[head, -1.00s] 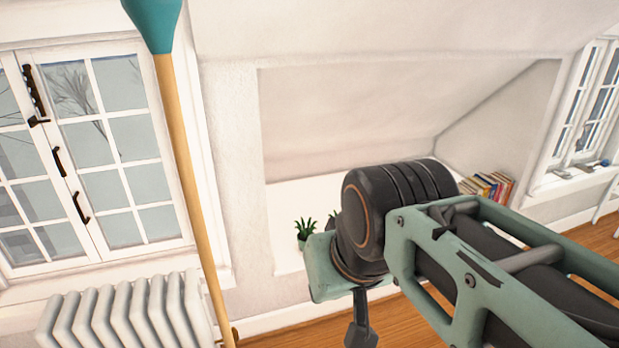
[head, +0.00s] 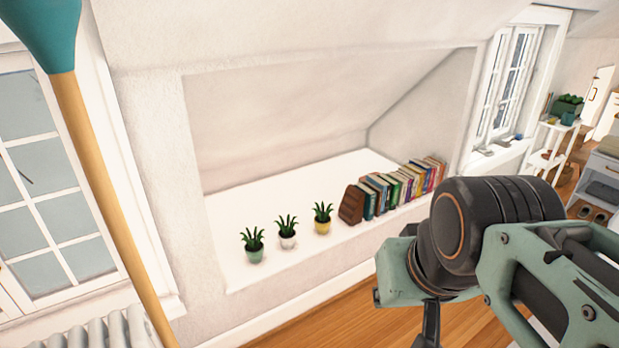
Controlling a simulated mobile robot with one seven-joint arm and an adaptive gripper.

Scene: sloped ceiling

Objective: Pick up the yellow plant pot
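The yellow plant pot (head: 323,226) stands upright on the white alcove ledge (head: 230,278), with a spiky green plant in it. It is the rightmost of three small potted plants. To its left are a white pot (head: 288,242) and a green pot (head: 254,255). My arm, in green and black, crosses the lower right of the head view, to the right of the pots and apart from them. My gripper's fingers are not visible; only a dark piece below the wrist joint shows at the bottom edge.
A brown wooden block (head: 351,205) and a row of books (head: 400,188) stand right of the yellow pot. A lamp-like pole (head: 115,200) with a teal top rises at left, near a radiator (head: 100,330). Wooden floor (head: 335,312) lies open before the ledge. A white shelf (head: 548,150) stands far right.

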